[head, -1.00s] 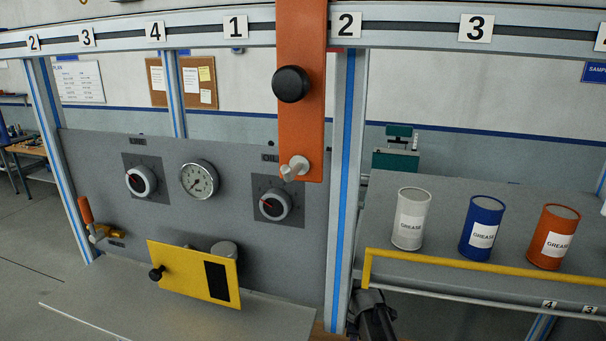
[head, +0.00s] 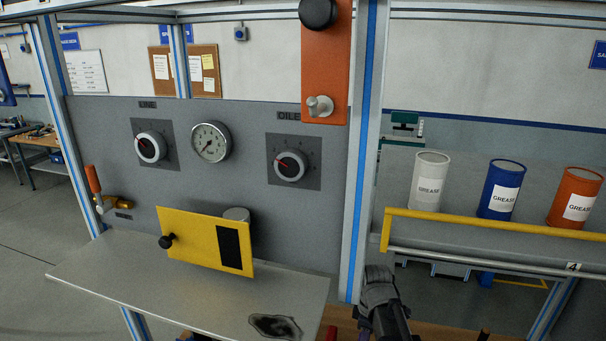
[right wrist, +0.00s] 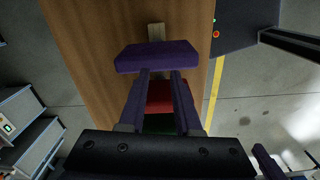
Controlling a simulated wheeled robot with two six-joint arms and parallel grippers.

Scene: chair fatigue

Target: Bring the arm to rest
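My right wrist (head: 383,300) is low in the head view, well below the orange arm. My left gripper is out of view.
A grey panel (head: 90,130) holds two dials, a gauge and a yellow flap (head: 205,240) above a bench (head: 110,275) with a dark stain (head: 275,325). A post (head: 360,150) and yellow rail (head: 480,228) stand right, with grease cans (head: 430,182) behind.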

